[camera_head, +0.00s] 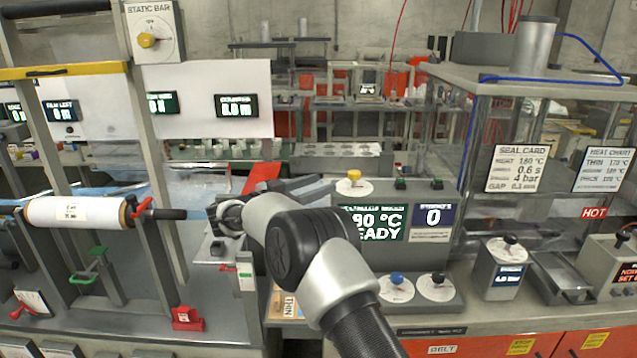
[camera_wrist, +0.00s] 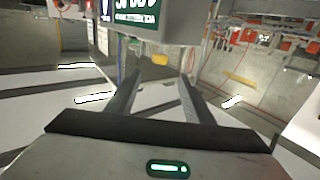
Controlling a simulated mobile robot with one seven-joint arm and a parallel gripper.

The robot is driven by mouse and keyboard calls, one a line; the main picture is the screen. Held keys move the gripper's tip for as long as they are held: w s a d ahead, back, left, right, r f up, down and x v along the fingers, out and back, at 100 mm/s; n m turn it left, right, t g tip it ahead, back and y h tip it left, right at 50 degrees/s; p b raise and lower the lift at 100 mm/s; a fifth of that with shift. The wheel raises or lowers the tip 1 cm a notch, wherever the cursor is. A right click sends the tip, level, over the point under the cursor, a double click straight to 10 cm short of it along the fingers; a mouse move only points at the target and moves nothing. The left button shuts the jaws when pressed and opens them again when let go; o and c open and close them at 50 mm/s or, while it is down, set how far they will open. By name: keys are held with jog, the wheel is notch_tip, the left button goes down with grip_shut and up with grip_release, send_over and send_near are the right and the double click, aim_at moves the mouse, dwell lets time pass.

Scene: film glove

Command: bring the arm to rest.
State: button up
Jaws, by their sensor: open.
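My arm (camera_head: 305,245) reaches up from the bottom centre in the head view, bends at a dark elbow joint and points left and away over the bench. Its far end is near the film roll's right side, and my gripper is mostly hidden behind the arm there. In the wrist view my gripper (camera_wrist: 158,84) shows two dark fingers spread apart, with nothing between them. A green-lit display box (camera_wrist: 140,18) hangs in the upper part of that view, beyond the fingertips.
A white film roll (camera_head: 75,211) lies on a bar at left. A control box with a green display (camera_head: 378,222) stands just right of my arm. A clear-walled enclosure (camera_head: 560,140) with a HOT sign is at right. A red block (camera_head: 187,318) sits on the front left bench.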

jog(key=w+r+n+t+y, duration=0.2)
jog(key=w+r+t+y, duration=0.2)
jog(key=r, duration=0.8)
notch_tip(320, 180, up, 13)
jog(key=s+n+t+y, duration=0.25)
jog(key=n+y, duration=0.35)
jog(key=y, duration=0.3)
jog(key=s+r+n+g+y, duration=0.1)
jog(key=s+r+n+y, duration=0.15)
jog(key=s, duration=0.35)
jog(key=s+d+f+g, duration=0.4)
jog(key=s+d+f, duration=0.2)
jog(key=s, duration=0.7)
jog(key=s+d+f+g+h, duration=0.1)
jog(key=s+d+f+g, duration=0.2)
jog(key=s+d+f, duration=0.4)
jog(key=s+d+f+g+h, duration=0.1)
jog(key=s+d+f+g, duration=0.3)
jog(key=s, duration=1.6)
jog(key=d+f+p, duration=0.1)
jog(key=d+f, duration=0.2)
jog(key=f, duration=0.2)
jog(key=shift+s+m+g, duration=0.35)
jog(key=shift+s, duration=0.05)
jog(key=shift+d, duration=0.1)
